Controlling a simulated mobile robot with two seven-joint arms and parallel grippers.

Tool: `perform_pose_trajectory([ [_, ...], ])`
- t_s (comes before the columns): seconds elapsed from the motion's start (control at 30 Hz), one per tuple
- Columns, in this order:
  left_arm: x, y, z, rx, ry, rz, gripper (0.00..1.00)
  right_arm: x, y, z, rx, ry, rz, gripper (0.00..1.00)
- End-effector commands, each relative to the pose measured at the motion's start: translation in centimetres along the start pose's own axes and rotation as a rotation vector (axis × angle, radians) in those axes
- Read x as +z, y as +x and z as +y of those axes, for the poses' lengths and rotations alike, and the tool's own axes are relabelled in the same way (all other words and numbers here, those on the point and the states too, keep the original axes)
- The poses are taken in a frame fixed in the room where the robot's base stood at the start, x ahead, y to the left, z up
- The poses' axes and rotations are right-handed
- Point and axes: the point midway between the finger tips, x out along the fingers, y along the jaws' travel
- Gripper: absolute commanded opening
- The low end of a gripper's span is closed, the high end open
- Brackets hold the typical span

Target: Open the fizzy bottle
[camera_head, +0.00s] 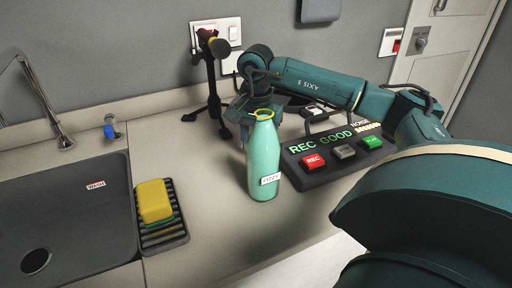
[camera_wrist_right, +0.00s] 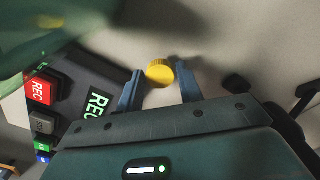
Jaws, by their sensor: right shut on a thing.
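The mint-green fizzy bottle (camera_head: 263,160) stands upright on the counter, with a white label low on its front and a yellow ring at its open-looking mouth. My right gripper (camera_head: 247,128) points down just behind the bottle's top, partly hidden by it. In the right wrist view, a yellow cap (camera_wrist_right: 160,72) sits between the fingertips of my right gripper (camera_wrist_right: 160,84), which is shut on it. The cap appears apart from the bottle, with plain counter behind it. A blurred green shape at the upper left there looks like the bottle. My left gripper is not in view.
A dark recorder panel (camera_head: 332,155) with lit text and coloured buttons stands right of the bottle. A black tripod (camera_head: 212,85) stands behind. A yellow sponge (camera_head: 154,200) lies on a rack (camera_head: 165,238) beside the sink (camera_head: 85,225). The counter in front of the bottle is clear.

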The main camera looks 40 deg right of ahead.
Motion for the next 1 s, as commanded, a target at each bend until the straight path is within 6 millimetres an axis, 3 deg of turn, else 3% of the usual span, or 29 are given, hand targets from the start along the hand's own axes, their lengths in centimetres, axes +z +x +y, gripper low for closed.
perform_pose_trajectory([
  [0.13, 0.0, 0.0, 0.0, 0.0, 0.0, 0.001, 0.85, 0.0, 2.0, 0.1, 0.002, 0.001, 0.0, 0.09],
  [0.47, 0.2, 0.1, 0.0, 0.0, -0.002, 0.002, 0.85, 0.0, 2.4, 0.0, 0.001, 0.001, 0.0, 0.09],
  [0.5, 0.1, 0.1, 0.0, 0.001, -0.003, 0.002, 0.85, 0.0, 2.3, 0.0, 0.0, 0.001, 0.001, 0.38],
  [0.6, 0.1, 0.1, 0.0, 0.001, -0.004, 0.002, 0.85, 0.0, 2.3, 0.0, 0.0, 0.0, 0.0, 0.45],
  [0.83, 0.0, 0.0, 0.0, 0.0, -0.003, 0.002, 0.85, 0.0, 2.1, 0.0, 0.0, 0.0, 0.0, 0.45],
  [1.0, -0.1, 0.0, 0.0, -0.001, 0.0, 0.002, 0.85, 0.0, 0.7, -0.1, -0.003, 0.0, 0.001, 0.45],
])
